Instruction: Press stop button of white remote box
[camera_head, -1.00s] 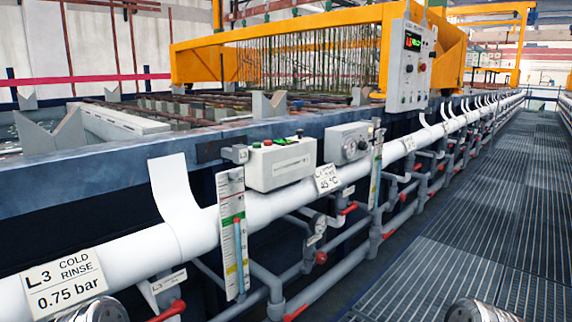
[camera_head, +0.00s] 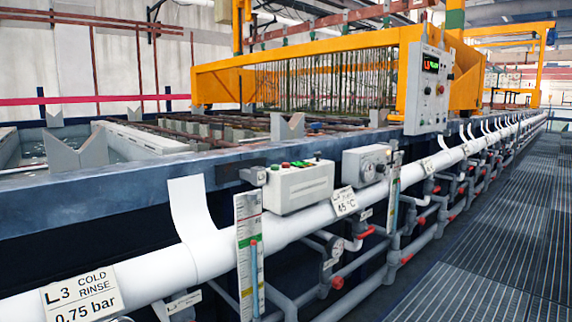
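The white remote box (camera_head: 300,187) sits at the tank's edge, above the thick white pipe, near the middle of the head view. On its top are a red button (camera_head: 285,165), a green button (camera_head: 275,168), more small coloured buttons and a dark knob (camera_head: 317,155). Its front carries a small label too small to read. Neither of my grippers shows in the head view now.
A grey box with a round dial (camera_head: 367,164) stands right of the remote box. A tall white control panel (camera_head: 428,90) hangs from the yellow gantry (camera_head: 300,60). The white pipe (camera_head: 205,255) runs along the tank. The grated walkway (camera_head: 490,230) at right is clear.

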